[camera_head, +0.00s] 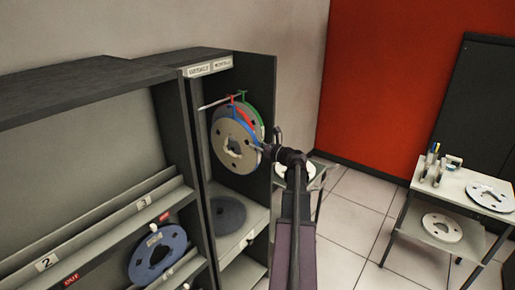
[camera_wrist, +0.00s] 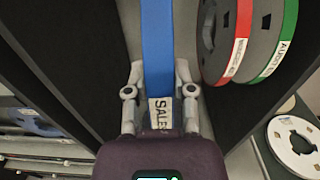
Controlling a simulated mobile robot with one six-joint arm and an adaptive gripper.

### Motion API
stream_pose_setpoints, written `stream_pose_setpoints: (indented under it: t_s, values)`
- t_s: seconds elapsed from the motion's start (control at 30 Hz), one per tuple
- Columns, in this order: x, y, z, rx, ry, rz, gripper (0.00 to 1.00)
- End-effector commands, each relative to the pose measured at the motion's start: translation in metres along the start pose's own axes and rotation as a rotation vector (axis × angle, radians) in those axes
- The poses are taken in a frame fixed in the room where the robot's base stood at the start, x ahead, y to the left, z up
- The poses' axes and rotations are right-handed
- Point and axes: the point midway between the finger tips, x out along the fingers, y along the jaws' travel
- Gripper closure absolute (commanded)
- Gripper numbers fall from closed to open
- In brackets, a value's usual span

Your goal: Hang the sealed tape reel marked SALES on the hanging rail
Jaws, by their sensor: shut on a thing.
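The SALES reel shows its blue band edge-on in the wrist view (camera_wrist: 158,50), with the SALES label between my fingers. My gripper (camera_wrist: 158,92) is shut on it. In the head view the blue-sealed reel (camera_head: 226,150) hangs upright inside the tall cabinet, and my gripper (camera_head: 266,152) is at its right edge. The hanging rail (camera_head: 214,103) is just above. The top of the blue band is close to the rail; I cannot tell whether it is hooked on. A red-banded reel (camera_wrist: 224,40) and a green-banded reel (camera_wrist: 275,45) hang beside it.
A dark reel (camera_head: 228,214) lies on the cabinet shelf below. Cabinet side walls (camera_head: 262,85) stand close on both sides. A blue-grey reel (camera_head: 150,262) stands in the left rack.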

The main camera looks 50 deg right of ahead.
Motion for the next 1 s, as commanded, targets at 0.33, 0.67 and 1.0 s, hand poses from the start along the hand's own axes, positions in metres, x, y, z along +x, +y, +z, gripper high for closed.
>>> stream_pose_setpoints:
  t_s: [0.33, 0.67, 1.0]
  values:
    - [0.018, -0.001, 0.001, 0.002, -0.003, -0.001, 1.0]
    - [0.035, -0.002, 0.001, 0.002, -0.003, -0.001, 1.0]
    - [0.052, -0.002, 0.001, 0.002, -0.003, -0.001, 1.0]
